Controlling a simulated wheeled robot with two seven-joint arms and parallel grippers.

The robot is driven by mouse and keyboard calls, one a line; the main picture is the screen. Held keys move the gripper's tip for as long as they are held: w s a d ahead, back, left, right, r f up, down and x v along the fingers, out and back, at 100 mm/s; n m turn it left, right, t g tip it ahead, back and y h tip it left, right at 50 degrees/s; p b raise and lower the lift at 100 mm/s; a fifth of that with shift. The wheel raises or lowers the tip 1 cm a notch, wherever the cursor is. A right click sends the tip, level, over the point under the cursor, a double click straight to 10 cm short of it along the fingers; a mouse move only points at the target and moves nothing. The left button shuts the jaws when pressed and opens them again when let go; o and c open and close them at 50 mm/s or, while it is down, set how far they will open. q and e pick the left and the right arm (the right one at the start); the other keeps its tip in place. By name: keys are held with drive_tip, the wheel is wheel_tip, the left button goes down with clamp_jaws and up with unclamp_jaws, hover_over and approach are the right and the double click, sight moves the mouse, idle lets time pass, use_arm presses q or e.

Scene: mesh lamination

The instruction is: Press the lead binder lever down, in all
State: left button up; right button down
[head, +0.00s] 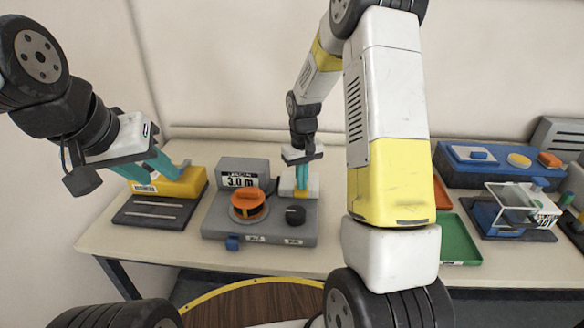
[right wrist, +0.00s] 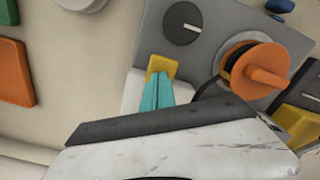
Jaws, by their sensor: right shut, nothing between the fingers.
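No label that I can read names the lead binder lever. My right gripper (head: 301,188) is shut and empty, pointing down at a small yellow part (head: 301,194) beside a white block on the grey machine's right side. In the right wrist view its teal fingertips (right wrist: 158,78) overlap this yellow part (right wrist: 162,64); I cannot tell whether they touch. At the left, a yellow device (head: 182,183) with a pale lever-like piece on top stands on a dark base. My left gripper (head: 150,167) is open just above it, teal fingers apart; the fingers partly hide the device.
The grey machine (head: 222,223) has a 3.0 m display, an orange spool (head: 248,204) and a black knob (head: 294,214). To the right are a green tray (head: 460,241), a blue box (head: 500,176) and a clear-topped fixture (head: 510,200). My right arm hides the table's middle.

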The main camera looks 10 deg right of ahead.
wheel_tip(320, 180, up, 9)
drive_tip(key=shift+f, duration=0.2)
idle(0.6)
idle(0.5)
drive_tip(key=s+a+r+m+t+y, duration=0.1)
drive_tip(key=s+r+t, duration=0.2)
drive_tip(key=s+r, duration=0.5)
drive_tip(key=s+a+r+m+t+y, duration=0.1)
drive_tip(key=s+r+t, duration=0.2)
drive_tip(key=s+r, duration=0.4)
drive_tip(key=s, duration=0.9)
drive_tip(key=shift+s+r, duration=0.15)
drive_tip(key=shift+r, duration=0.25)
drive_tip(key=shift+a, duration=0.1)
